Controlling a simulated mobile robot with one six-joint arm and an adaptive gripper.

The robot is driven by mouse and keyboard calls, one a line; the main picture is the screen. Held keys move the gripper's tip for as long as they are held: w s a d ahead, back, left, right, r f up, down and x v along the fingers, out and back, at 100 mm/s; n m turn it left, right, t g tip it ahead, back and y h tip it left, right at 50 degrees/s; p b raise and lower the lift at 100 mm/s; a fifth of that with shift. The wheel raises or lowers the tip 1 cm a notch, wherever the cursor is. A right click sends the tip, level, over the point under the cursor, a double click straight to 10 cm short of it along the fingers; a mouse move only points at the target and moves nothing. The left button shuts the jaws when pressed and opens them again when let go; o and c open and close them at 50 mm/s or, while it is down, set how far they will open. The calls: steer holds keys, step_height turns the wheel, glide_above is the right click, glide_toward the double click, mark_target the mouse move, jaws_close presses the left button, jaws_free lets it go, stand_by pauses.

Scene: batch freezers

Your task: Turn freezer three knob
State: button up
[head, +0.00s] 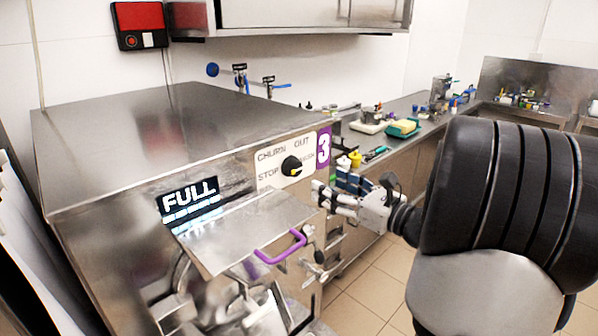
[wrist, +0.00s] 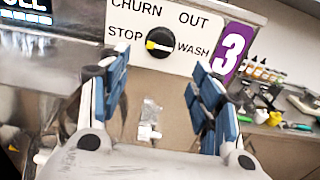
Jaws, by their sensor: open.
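The black round knob (head: 291,166) with a yellow mark sits on a white dial plate (head: 270,158) on the steel freezer's front. The plate reads CHURN, OUT, STOP and WASH, with a purple "3" label (head: 324,147) at its right. In the wrist view the knob (wrist: 160,43) lies ahead, between and beyond the fingertips. I cannot tell firmly which word its mark points to. My gripper (head: 328,188) is open and empty, right of and below the knob, apart from it. Its blue-padded fingers also show in the wrist view (wrist: 157,80).
A FULL display (head: 189,200) is left of the dial. Below it a steel hopper lid (head: 240,228) with a purple handle (head: 281,246) juts out near my gripper. A counter (head: 420,130) with bottles and sponges runs back right. Tiled floor (head: 358,290) is clear.

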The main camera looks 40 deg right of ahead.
mark_target(298, 170)
steer(key=w, duration=1.1)
steer(key=shift+a, duration=0.4)
steer(key=shift+s, duration=0.1)
steer(key=shift+c, duration=0.5)
steer(key=c, duration=1)
